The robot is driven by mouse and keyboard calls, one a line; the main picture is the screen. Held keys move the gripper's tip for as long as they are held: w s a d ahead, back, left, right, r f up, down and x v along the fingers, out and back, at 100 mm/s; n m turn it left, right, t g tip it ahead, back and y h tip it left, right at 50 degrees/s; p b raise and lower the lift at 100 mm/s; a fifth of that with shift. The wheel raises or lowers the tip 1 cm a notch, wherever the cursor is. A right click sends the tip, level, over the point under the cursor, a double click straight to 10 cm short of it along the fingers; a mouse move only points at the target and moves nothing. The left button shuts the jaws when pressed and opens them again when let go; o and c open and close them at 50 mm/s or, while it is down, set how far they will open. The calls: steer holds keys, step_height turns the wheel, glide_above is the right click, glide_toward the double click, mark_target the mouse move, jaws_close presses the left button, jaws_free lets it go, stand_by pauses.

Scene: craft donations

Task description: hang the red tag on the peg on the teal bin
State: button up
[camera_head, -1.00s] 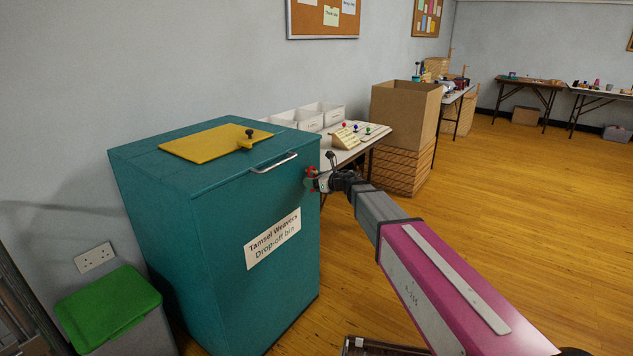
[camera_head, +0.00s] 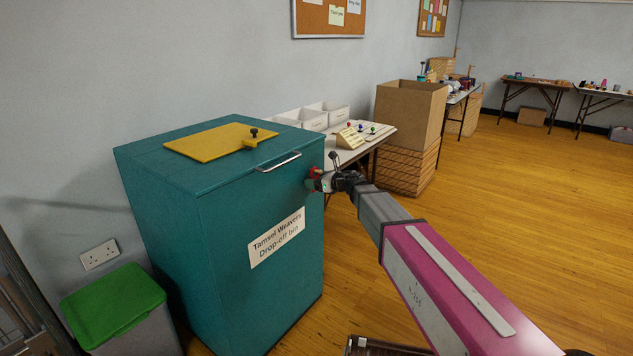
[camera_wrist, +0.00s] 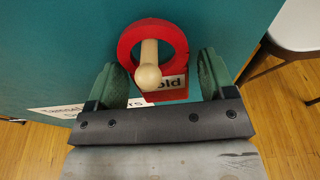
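The teal bin (camera_head: 225,220) stands at the left with a label on its front. In the wrist view a pale wooden peg (camera_wrist: 149,72) sticks out from its teal face (camera_wrist: 60,55). The red tag's ring (camera_wrist: 128,45) is around the peg, and its lower plate, with part of a word showing, hangs below, partly hidden by the peg tip. My gripper (camera_wrist: 163,75) is open, its green-padded fingers on either side of the tag with gaps to it. In the head view my gripper (camera_head: 314,183) is at the bin's right front edge, with the red tag (camera_head: 315,170) small beside it.
A yellow panel (camera_head: 205,142) with a black knob lies on the bin's lid, and a metal handle (camera_head: 278,162) is on its front edge. A green-lidded box (camera_head: 112,305) stands at lower left. A table (camera_head: 375,138) and cardboard box (camera_head: 410,112) stand behind. Floor at right is clear.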

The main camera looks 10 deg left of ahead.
steer(key=shift+d, duration=0.1)
steer(key=v, duration=1)
steer(key=w+d+m+t+h, duration=0.2)
steer(key=d+m+t+h, duration=0.15)
steer(key=d+m, duration=0.4)
steer(key=w+d+m+t+h, duration=0.3)
steer(key=d+m+t, duration=0.25)
steer(key=m, duration=0.25)
steer(key=s+d+f+m+h, duration=0.1)
steer(key=d+f+m+h, duration=0.25)
steer(key=d+m, duration=0.35)
steer(key=s+d+f+m+h, duration=0.1)
steer(key=d+f+m+h, duration=0.1)
steer(key=d+m+h, duration=0.35)
steer(key=s+d+f+m+g+h, duration=0.2)
steer(key=s+d+f+m+g, duration=0.6)
steer(key=s+d+f+m, duration=0.45)
steer(key=s+f+m+g+y, duration=0.1)
steer(key=s+m+g, duration=0.1)
steer(key=s+m, duration=0.1)
steer(key=s+a+f+m+g+y, duration=0.1)
steer(key=s+m+g, duration=0.1)
steer(key=s, duration=0.3)
steer(key=s+f+m+g+y, duration=0.1)
steer(key=s+m+g, duration=0.2)
steer(key=s+m, duration=0.1)
steer(key=shift+a+f, duration=0.15)
steer(key=shift+a, duration=0.2)
